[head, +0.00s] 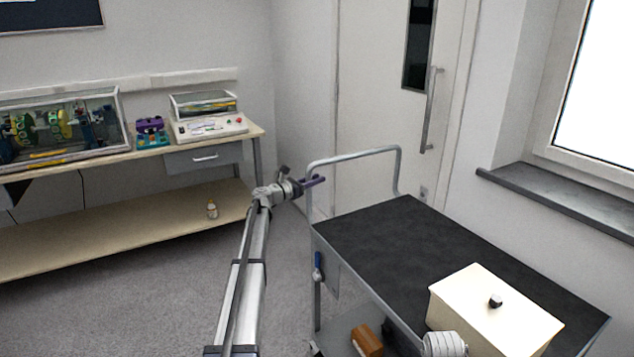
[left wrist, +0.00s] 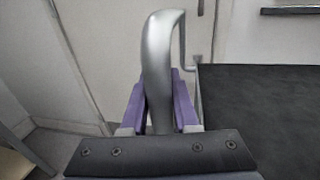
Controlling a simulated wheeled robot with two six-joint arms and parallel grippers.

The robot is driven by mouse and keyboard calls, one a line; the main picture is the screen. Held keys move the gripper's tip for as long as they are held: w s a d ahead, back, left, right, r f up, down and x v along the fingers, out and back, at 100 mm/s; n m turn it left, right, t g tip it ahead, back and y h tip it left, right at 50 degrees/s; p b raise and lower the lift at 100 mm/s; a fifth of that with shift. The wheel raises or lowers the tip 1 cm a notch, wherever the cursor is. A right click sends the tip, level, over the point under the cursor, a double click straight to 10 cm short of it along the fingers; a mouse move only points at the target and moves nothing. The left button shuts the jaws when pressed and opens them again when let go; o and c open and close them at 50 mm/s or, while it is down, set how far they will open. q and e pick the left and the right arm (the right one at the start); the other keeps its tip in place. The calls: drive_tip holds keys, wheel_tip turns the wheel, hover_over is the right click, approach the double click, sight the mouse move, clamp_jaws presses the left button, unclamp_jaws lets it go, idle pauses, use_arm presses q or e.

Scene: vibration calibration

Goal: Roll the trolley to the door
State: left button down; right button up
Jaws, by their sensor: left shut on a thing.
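The trolley has a black top (head: 385,235) and a grey push handle (head: 352,155) at its far left end. In the head view my left gripper (head: 318,181) is at the handle's left upright. In the left wrist view its purple fingers (left wrist: 158,105) are shut around the silver handle tube (left wrist: 160,70). The door (head: 375,120) is white, with a dark narrow window and a long vertical pull handle (head: 431,110). It is closed and stands just behind the trolley.
A cream box (head: 480,310) with a black knob sits on the trolley's near end. A brown block (head: 367,340) is on its lower shelf. A bench (head: 150,165) with equipment stands at the left. A window sill (head: 560,200) juts out at the right. Grey floor (head: 170,285) is clear between.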

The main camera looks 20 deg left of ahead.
use_arm(q)
drive_tip(key=c, duration=0.7)
unclamp_jaws()
drive_tip(key=shift+s, duration=0.1)
drive_tip(key=v, duration=0.7)
drive_tip(key=shift+s+a, duration=0.15)
drive_tip(key=shift+s, duration=0.15)
